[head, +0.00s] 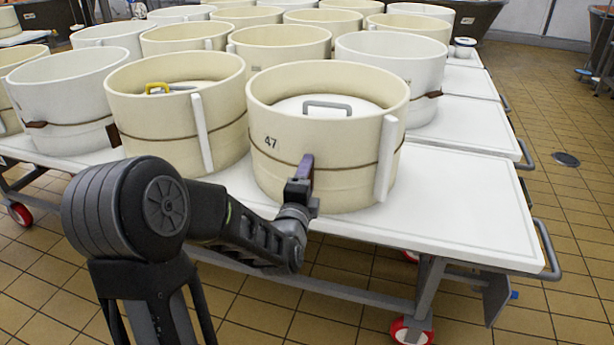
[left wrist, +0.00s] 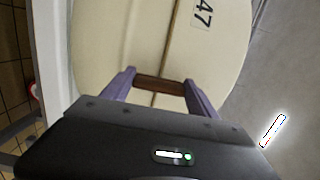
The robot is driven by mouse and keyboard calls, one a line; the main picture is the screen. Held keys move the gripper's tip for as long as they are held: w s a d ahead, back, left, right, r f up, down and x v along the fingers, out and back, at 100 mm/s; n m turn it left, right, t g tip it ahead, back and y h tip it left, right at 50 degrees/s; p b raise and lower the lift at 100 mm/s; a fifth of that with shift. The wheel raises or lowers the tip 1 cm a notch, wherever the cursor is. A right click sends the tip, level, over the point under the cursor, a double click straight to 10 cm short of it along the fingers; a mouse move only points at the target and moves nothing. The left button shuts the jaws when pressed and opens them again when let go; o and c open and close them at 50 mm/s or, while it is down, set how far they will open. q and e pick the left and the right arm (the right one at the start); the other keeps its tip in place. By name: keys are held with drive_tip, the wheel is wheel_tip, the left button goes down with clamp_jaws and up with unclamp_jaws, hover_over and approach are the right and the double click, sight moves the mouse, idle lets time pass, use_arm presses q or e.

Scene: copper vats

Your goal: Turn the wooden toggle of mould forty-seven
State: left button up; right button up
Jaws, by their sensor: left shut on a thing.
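Mould 47 (head: 275,170) is a cream round hoop mould on the white table in the head view, with "47" printed on its side and a cord around it. It also shows in the left wrist view (left wrist: 110,45). The brown wooden toggle (left wrist: 160,85) lies crosswise over the cord, between the purple fingers of my left gripper (left wrist: 160,88). The left gripper is shut on the toggle against the mould's near side. In the head view my left gripper (head: 304,170) hides the toggle. My right gripper is not in view.
Several similar cream and white moulds stand close behind and to the left. The white wheeled table (head: 460,205) has bare top to the right of mould 47. A grey handle (head: 547,250) sticks out at its right end. Tiled floor lies around.

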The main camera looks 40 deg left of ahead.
use_arm(q)
drive_tip(key=shift+f, duration=0.1)
idle(0.3)
drive_tip(key=o, duration=1.4)
drive_tip(key=shift+c, duration=0.2)
drive_tip(key=b+v, duration=0.8)
drive_tip(key=b, duration=0.4)
drive_tip(key=shift+w, duration=0.1)
